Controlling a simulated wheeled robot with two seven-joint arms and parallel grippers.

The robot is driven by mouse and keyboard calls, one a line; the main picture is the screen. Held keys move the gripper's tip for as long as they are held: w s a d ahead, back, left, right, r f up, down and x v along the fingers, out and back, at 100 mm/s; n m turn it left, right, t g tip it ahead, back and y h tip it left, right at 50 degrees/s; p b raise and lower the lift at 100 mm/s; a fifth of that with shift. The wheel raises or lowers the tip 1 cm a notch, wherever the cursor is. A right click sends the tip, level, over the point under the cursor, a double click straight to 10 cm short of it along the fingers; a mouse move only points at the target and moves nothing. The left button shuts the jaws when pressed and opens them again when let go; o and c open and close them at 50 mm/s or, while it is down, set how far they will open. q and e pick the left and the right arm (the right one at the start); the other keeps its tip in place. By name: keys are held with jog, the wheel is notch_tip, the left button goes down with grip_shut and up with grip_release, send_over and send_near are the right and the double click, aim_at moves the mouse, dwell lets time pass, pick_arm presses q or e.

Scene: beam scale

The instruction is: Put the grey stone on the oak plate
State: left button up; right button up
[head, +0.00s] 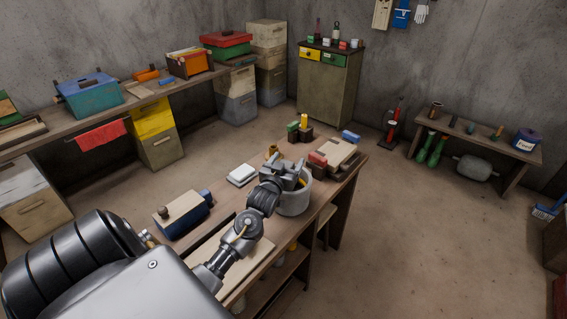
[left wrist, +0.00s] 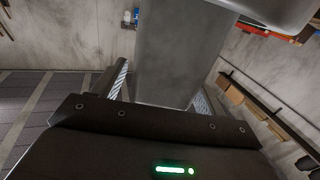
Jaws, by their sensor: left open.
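My left gripper (head: 287,180) is at the end of the arm reaching in from the lower left over the workbench. It is open, just above or at the rim of a round grey tub (head: 296,203); I cannot tell if they touch. I cannot pick out the grey stone for certain. A pale flat board (head: 255,254) lies partly under my arm; I cannot tell whether it is the oak plate. In the left wrist view a large plain grey shape stands beyond the jaws, and I cannot tell what it is. My right gripper is out of view.
On the workbench are a dark blue box with a wooden top (head: 186,213), a white stack (head: 242,174), and a pale block (head: 340,151) beside a red-topped one (head: 317,160). Small green and yellow blocks stand at its far end. Open floor lies to the right.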

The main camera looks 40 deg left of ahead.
pick_arm(q)
jog(key=b+v, duration=0.2)
jog(key=v, duration=0.9)
jog(key=shift+s, duration=0.4)
jog(key=shift+d, duration=0.2)
